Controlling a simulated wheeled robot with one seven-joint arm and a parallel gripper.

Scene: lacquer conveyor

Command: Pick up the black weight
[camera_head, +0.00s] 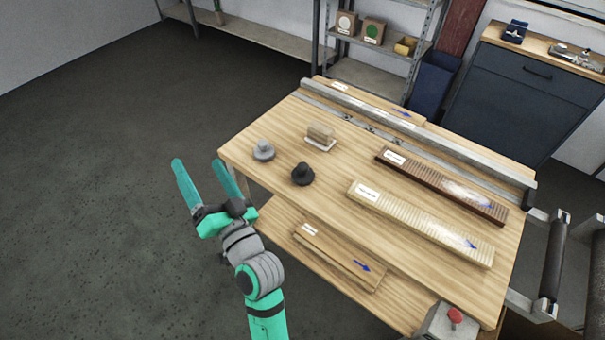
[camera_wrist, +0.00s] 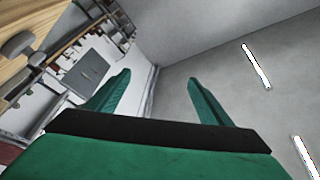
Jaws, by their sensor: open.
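The black weight (camera_head: 302,174) stands upright on the wooden table, near its left front edge. It is round with a knob on top. My gripper (camera_head: 203,172) is open and empty, to the left of the table edge, well apart from the black weight. Its two green fingers (camera_wrist: 160,95) are spread in the wrist view and point toward the wall and ceiling. Dark rounded shapes (camera_wrist: 18,44) show at the wrist view's left edge on the wood; I cannot tell surely which weight is which there.
A grey weight (camera_head: 263,151) stands left of the black one, and a wooden block on a white base (camera_head: 320,136) is behind it. Ribbed boards (camera_head: 420,220) lie to the right. A lower shelf (camera_head: 290,235) holds another board. Open floor lies left.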

